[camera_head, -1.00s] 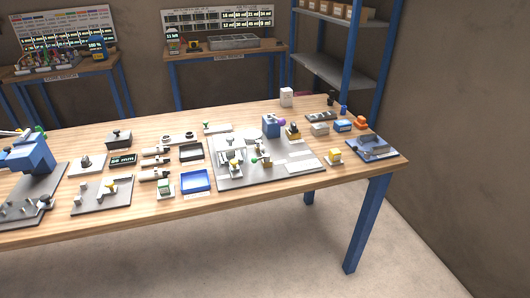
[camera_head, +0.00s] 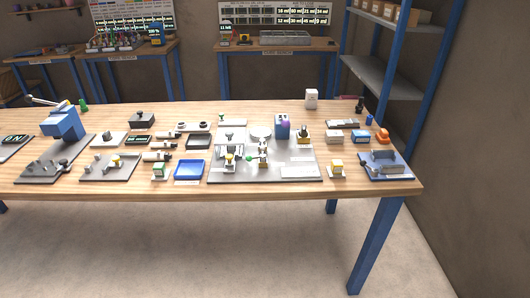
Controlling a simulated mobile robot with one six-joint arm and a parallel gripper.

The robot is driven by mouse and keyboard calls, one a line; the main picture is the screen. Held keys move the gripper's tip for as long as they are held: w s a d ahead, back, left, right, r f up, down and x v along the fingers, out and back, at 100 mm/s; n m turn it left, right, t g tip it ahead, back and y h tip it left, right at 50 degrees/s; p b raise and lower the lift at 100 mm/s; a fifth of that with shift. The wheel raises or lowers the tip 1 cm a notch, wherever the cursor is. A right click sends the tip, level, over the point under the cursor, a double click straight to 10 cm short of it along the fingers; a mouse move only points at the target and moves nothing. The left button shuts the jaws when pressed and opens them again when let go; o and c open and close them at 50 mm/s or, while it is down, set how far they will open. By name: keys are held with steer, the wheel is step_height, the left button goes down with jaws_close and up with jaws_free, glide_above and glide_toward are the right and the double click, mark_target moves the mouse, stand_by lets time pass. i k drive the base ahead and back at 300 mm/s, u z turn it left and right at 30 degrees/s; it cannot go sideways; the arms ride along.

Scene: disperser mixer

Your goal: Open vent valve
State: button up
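A wooden workbench (camera_head: 90,200) holds a large grey base plate (camera_head: 216,176) with a mixer-like assembly near the middle. On this plate are a yellow knob (camera_head: 230,157), a green ball on a lever (camera_head: 250,158) and a blue block (camera_head: 282,127) with a purple knob (camera_head: 286,125). A smaller grey plate (camera_head: 96,173) to the left carries another yellow-topped fitting (camera_head: 116,160). The parts are too small to tell which is the vent valve or whether it is open. My gripper is not in view.
A blue tray (camera_head: 189,170) and a small green-topped unit (camera_head: 160,170) stand left of the large plate. A yellow-topped unit (camera_head: 337,168) and a blue-based fixture (camera_head: 386,165) stand to its right. A blue-posted shelf (camera_head: 390,75) rises behind. Floor in front is clear.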

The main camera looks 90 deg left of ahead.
mark_target(263, 158)
steer(key=u, duration=0.25)
steer(key=i, duration=0.4)
steer(key=u, duration=1.15)
steer(key=k, duration=0.3)
steer(key=u, duration=5)
steer(key=k, duration=0.15)
steer(key=z, duration=1.65)
